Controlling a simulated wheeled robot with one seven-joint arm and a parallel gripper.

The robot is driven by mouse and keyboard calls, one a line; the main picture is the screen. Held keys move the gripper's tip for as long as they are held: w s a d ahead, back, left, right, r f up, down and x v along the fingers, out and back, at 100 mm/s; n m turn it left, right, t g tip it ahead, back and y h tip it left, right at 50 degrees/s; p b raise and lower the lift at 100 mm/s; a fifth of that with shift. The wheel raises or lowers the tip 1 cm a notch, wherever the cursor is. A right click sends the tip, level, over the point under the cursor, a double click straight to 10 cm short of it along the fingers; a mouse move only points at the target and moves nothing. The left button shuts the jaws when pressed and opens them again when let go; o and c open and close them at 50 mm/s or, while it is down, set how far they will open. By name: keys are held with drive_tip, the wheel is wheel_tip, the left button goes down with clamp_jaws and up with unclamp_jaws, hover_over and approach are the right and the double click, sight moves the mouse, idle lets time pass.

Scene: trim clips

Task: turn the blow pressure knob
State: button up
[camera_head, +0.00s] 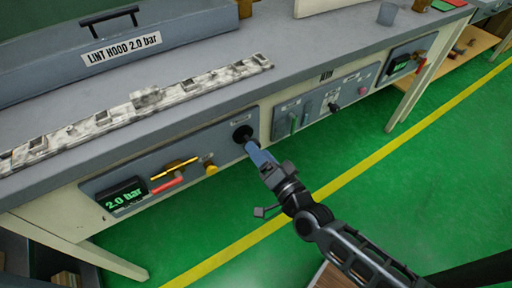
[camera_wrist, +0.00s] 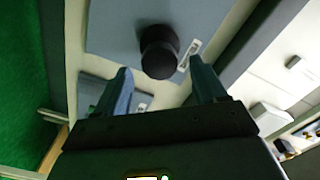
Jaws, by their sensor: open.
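A round black knob (camera_head: 242,133) sits on the grey front panel under the bench top; a small label above it is too small to read. The same black knob (camera_wrist: 160,50) shows in the wrist view, just beyond and roughly centred between the fingertips. My gripper (camera_head: 255,152) is at the panel, just below and right of the knob in the head view. In the wrist view, my gripper (camera_wrist: 160,80) is open, with a bluish finger on each side and nothing between them. I cannot tell whether a finger touches the knob.
A second panel with small controls (camera_head: 333,106) is to the right. A lint hood (camera_head: 120,48) and a speckled strip (camera_head: 145,100) are on the bench.

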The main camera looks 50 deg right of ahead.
drive_tip(key=v, duration=0.4)
drive_tip(key=shift+s+a, duration=0.1)
drive_tip(key=shift+s, duration=0.2)
idle(0.3)
drive_tip(key=s+a+r+n+g+y, duration=0.1)
drive_tip(key=s+a+r+n, duration=0.4)
drive_tip(key=s, duration=0.5)
drive_tip(key=s+a+r+n+g+y+p, duration=0.1)
drive_tip(key=s+a+r+n+y, duration=0.3)
drive_tip(key=s+r+n, duration=0.5)
wheel_tip(320, 180, up, 3)
drive_tip(key=s+a, duration=0.1)
drive_tip(key=s, duration=0.1)
drive_tip(key=shift+s+a+f+n+y, duration=0.2)
drive_tip(key=shift+s+f+n+y, duration=0.1)
drive_tip(key=shift+s+n, duration=0.1)
